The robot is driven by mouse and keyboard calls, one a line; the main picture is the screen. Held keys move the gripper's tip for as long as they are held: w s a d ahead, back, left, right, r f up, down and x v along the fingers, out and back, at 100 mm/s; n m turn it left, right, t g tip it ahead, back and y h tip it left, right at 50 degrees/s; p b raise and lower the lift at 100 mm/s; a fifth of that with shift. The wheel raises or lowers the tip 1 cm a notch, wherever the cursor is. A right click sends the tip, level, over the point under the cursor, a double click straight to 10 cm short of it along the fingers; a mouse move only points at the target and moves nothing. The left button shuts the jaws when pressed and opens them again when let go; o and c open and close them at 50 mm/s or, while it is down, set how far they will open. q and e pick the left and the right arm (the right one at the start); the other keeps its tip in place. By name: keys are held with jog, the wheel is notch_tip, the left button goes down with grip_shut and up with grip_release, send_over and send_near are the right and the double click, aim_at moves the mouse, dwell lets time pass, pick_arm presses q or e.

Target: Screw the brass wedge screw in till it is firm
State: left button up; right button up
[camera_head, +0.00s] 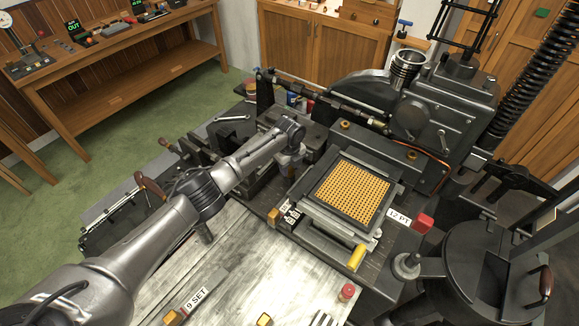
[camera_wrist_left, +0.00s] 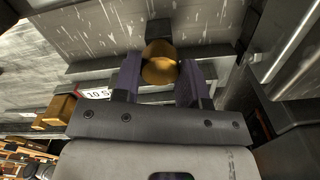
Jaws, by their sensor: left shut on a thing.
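The brass wedge screw (camera_wrist_left: 160,64) shows as a rounded brass head in the left wrist view, between the two purple-padded fingers of my left gripper (camera_wrist_left: 160,78). The fingers are closed on its sides. A dark block lies just beyond the head, and the screw's shank is hidden, so I cannot tell how deep it sits. In the head view my left gripper (camera_head: 292,160) reaches in among the dark machine parts left of the matrix case (camera_head: 384,232), and the screw is hidden there. My right gripper is not in view.
The matrix case holds a grid of brass pieces. A yellow handle (camera_head: 356,257), a red block (camera_head: 423,222) and a 12 PT label (camera_head: 398,215) are near it. A brass block (camera_wrist_left: 58,110) sits beside a 10.5 label (camera_wrist_left: 95,93).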

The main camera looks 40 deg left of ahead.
aim_at(290, 168)
pick_arm(q)
jog(key=shift+w+d+r+m, duration=0.1)
jog(key=shift+r+m, duration=0.1)
jog(key=shift+m, duration=0.2)
jog(key=o, duration=0.9)
jog(key=shift+f, duration=0.15)
jog(key=shift+o, duration=0.2)
notch_tip(290, 168, up, 14)
dwell(0.5)
jog(key=shift+f, duration=0.1)
